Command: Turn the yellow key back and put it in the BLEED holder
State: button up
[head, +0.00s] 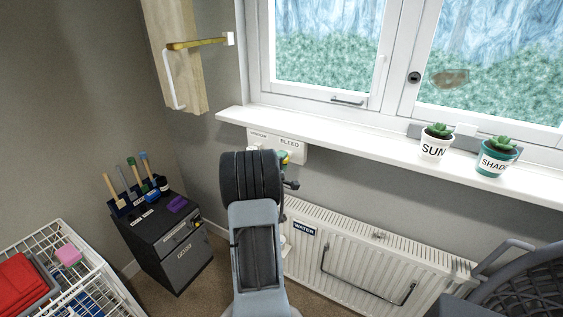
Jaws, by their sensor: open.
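A white holder plate (298,149) with a BLEED label is on the wall under the window sill. Its lower left part is hidden behind my arm. A small teal and yellow piece (284,157) shows just under the BLEED label, beside my arm; I cannot tell whether it is the yellow key. My gripper (290,184) shows only as a dark part at the right of my arm's end, below the plate and near the radiator's upper left end. It is open; its fingertips are mostly hidden. The white radiator (360,258) has a WATER label.
The sill (340,138) overhangs above, with SUN (434,147) and SHADE (496,161) pots. A black cabinet (168,238) with tools stands left, a wire basket (105,285) lower left. A dark chair (520,285) stands lower right, close to the radiator.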

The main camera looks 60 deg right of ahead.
jog(key=shift+a, duration=0.15)
jog(key=a+b, duration=0.1)
jog(key=a, duration=1.2)
jog(key=shift+a, duration=0.3)
dwell(0.3)
jog(key=w+a+f+m+t+y, duration=0.3)
jog(key=w+f+t+y, duration=0.2)
jog(key=w+f+y, duration=0.15)
jog(key=w+a+f+m+t+y, duration=0.1)
jog(key=w+a+f+t+y, duration=0.15)
jog(key=a+y, duration=0.75)
jog(key=s+a+r+n+g, duration=0.1)
jog(key=s+a+r, duration=0.2)
jog(key=a, duration=0.6)
jog(key=s+a+r+n+g+y, duration=0.1)
jog(key=s+a, duration=0.3)
jog(key=a, duration=0.4)
jog(key=s+a+r+n+g, duration=0.1)
jog(key=s+a+r, duration=0.3)
jog(key=a, duration=0.5)
jog(key=shift+s+a+r+n+g, duration=0.2)
jog(key=shift+a+r+n+g, duration=0.15)
jog(key=shift+n, duration=0.25)
